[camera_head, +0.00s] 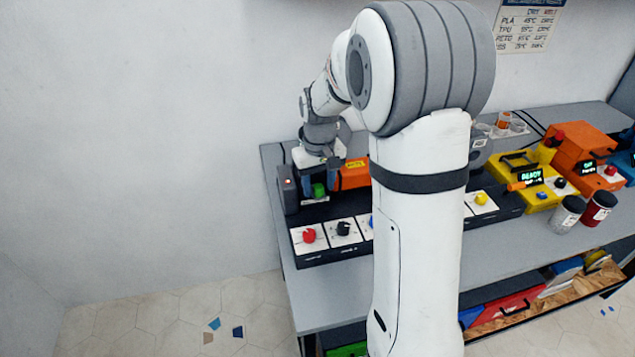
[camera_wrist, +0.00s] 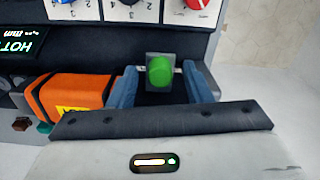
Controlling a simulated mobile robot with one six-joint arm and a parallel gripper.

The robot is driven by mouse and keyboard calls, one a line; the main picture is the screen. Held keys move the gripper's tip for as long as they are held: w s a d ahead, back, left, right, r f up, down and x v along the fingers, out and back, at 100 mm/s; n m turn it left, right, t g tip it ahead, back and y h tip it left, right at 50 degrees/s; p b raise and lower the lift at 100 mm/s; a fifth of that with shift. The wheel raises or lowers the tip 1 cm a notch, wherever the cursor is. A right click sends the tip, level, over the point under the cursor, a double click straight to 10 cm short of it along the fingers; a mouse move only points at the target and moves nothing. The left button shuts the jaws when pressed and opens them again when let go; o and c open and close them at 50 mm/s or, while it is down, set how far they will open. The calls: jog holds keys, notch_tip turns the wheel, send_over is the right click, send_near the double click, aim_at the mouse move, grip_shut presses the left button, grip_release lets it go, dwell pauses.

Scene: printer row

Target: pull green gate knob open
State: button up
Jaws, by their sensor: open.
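The green gate knob (camera_wrist: 160,70) sits between the two blue fingers of my gripper (camera_wrist: 162,88) in the wrist view. Gaps show on both sides of the knob, so the fingers are around it but apart from it. In the head view the green knob (camera_head: 319,190) shows at the left end of the dark panel, with my gripper (camera_head: 320,185) just over it. The gripper is open. My arm hides the middle of the bench in the head view.
A red knob (camera_head: 309,235) and a black knob (camera_head: 343,228) on white plates stand in front of the green knob. An orange block (camera_wrist: 75,98) is close beside one finger. Yellow and orange machines and two cups (camera_head: 567,214) stand at the right.

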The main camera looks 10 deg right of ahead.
jog(key=shift+c, duration=0.3)
grip_shut()
jog(key=shift+s+b, duration=0.45)
jog(key=shift+s, duration=1.15)
jog(key=shift+c, duration=0.5)
grip_release()
jog(key=shift+s, duration=0.1)
jog(key=shift+o, duration=0.8)
jog(key=shift+r, duration=0.1)
